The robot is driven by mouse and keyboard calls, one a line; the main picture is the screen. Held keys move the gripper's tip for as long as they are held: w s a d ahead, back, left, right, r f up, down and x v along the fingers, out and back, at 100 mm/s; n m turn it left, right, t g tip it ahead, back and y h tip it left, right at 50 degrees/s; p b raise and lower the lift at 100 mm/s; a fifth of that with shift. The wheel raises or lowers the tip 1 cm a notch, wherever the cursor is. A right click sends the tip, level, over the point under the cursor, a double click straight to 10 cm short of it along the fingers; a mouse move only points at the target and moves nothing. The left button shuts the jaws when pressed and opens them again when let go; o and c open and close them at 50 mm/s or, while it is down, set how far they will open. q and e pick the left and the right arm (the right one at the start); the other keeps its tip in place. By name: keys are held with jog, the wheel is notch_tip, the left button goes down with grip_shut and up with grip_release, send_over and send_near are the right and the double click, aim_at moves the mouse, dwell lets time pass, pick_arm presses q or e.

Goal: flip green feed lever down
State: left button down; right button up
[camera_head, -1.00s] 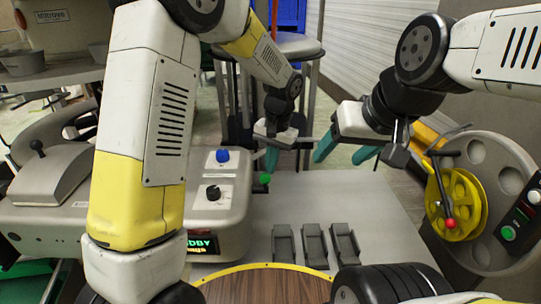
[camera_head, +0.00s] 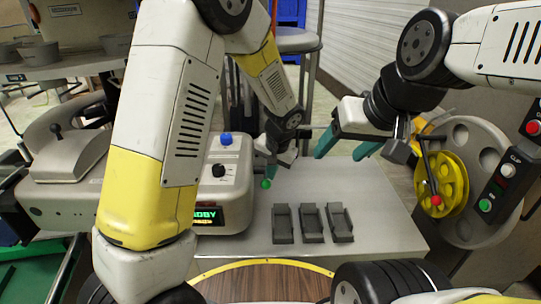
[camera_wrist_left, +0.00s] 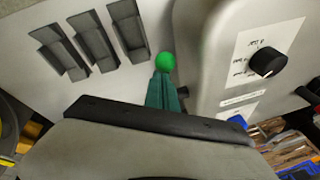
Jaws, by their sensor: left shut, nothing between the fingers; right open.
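The green ball knob of the feed lever (camera_head: 266,184) stands out from the right side of the grey control box (camera_head: 238,205), low beside the box. Most of the lever's arm is hidden. My left gripper (camera_head: 271,172) is shut and empty, its teal fingers pointing down just above the knob. In the left wrist view, the fingertips (camera_wrist_left: 163,90) are right at the green knob (camera_wrist_left: 165,62), which looks in contact or nearly so. My right gripper (camera_head: 346,147) is open and empty, held to the right above the table.
The grey table (camera_head: 370,195) carries several dark small trays (camera_head: 312,223). The control box has a blue button (camera_head: 225,139), a black dial (camera_head: 218,171) and a lit display. A yellow handwheel (camera_head: 441,185) is at the right. A wooden round top (camera_head: 265,283) is in front.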

pick_arm(q)
notch_tip(320, 180, down, 6)
jog(key=s, duration=0.2)
jog(key=shift+s, duration=0.4)
jog(key=shift+a, duration=0.15)
jog(key=shift+r, duration=0.15)
jog(key=s+d+r, duration=0.3)
jog(key=s+r, duration=0.4)
jog(key=r, duration=0.2)
jog(key=shift+d, duration=0.25)
